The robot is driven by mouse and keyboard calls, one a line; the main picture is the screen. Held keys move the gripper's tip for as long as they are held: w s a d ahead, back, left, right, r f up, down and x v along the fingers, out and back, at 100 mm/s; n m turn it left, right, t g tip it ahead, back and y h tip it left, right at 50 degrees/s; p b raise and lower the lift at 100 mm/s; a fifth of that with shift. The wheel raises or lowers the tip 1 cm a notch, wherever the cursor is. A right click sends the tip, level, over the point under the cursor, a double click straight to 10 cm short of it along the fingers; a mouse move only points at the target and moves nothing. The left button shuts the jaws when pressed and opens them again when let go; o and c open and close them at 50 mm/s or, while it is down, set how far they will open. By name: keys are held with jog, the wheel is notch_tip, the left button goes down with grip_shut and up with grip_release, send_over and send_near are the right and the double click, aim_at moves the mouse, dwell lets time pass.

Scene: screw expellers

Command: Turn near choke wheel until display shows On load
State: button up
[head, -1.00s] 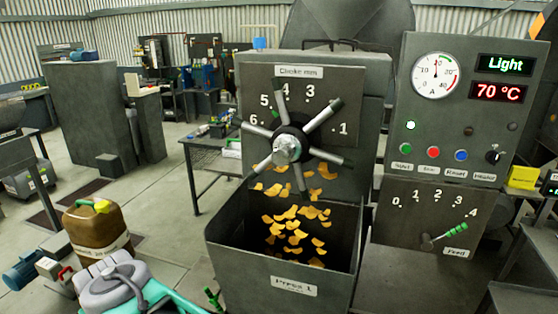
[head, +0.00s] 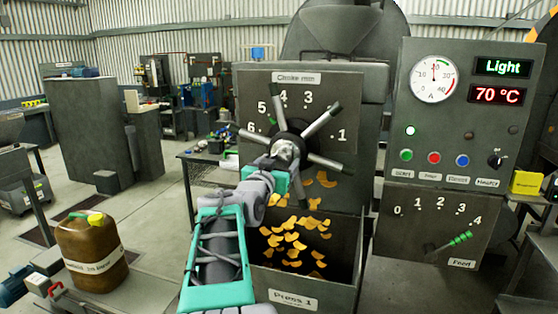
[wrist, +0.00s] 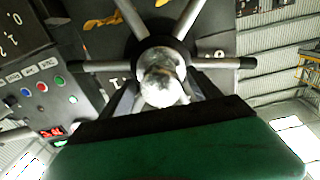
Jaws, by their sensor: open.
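The choke wheel (head: 321,121) stands on the front of the press, a dark hub with several steel spokes with dark tips around a number scale. Its bright centre also shows in the wrist view (wrist: 160,78). My gripper (wrist: 162,98) is open in front of the hub, its fingers to either side of the bright centre; contact cannot be told. In the head view my gripper (head: 284,166) is at the hub's lower front, partly hidden by my arm. The upper display (head: 503,67) reads "Light" in green.
The lower display (head: 497,94) reads 70 °C. The ammeter (head: 434,78) and coloured buttons share the right panel, above the feed lever (head: 450,244). Orange flakes (head: 293,243) lie in the open bin below the wheel. A brown canister (head: 88,255) stands at left.

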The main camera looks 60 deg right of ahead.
jog(key=shift+d, duration=0.15)
grip_shut()
dwell(0.7)
